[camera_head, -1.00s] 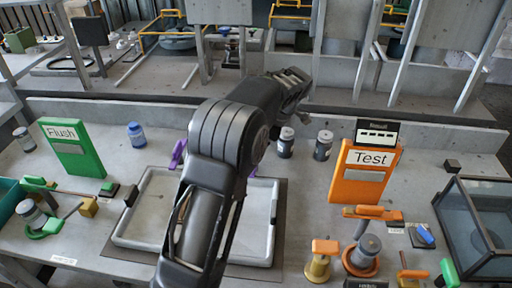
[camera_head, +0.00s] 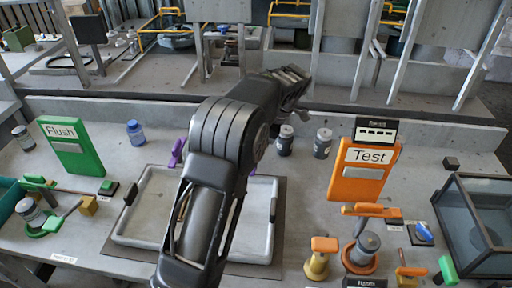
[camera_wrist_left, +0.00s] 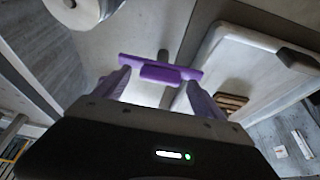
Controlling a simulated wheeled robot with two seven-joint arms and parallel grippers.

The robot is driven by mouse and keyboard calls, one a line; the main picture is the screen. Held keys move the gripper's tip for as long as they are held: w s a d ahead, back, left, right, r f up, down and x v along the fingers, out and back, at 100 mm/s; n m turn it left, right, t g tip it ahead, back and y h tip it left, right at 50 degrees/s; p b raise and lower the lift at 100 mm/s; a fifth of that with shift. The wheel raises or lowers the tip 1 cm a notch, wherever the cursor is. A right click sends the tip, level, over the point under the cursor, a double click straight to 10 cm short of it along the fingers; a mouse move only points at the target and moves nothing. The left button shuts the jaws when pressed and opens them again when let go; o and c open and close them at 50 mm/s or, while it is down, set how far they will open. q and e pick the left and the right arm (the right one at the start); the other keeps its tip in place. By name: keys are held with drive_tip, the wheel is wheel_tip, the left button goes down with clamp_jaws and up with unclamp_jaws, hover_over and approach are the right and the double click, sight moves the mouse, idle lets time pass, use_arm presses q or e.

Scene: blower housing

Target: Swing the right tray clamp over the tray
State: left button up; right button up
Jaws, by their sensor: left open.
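The pale tray (camera_head: 150,205) lies on the bench, its middle hidden by my left arm in the head view. A purple clamp (camera_head: 177,152) stands at its back left edge. The right side of the tray's back edge is mostly hidden behind my arm. In the left wrist view a purple clamp with a T-shaped bar (camera_wrist_left: 160,72) lies in front of my left gripper (camera_wrist_left: 155,88). The gripper is open, its purple-looking fingers on either side of the bar; contact cannot be told. The tray (camera_wrist_left: 255,65) is at the right there. My right gripper is not in view.
A green Flush stand (camera_head: 72,148) is at the left. A glass-sided box (camera_head: 480,225) stands at the far right.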

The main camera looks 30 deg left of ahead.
use_arm(q)
drive_tip(key=shift+r, duration=0.1)
drive_tip(key=shift+d+r, duration=0.1)
drive_tip(key=shift+r, duration=0.1)
drive_tip(key=p+v, duration=0.5)
drive_tip(key=v, duration=0.2)
idle(0.4)
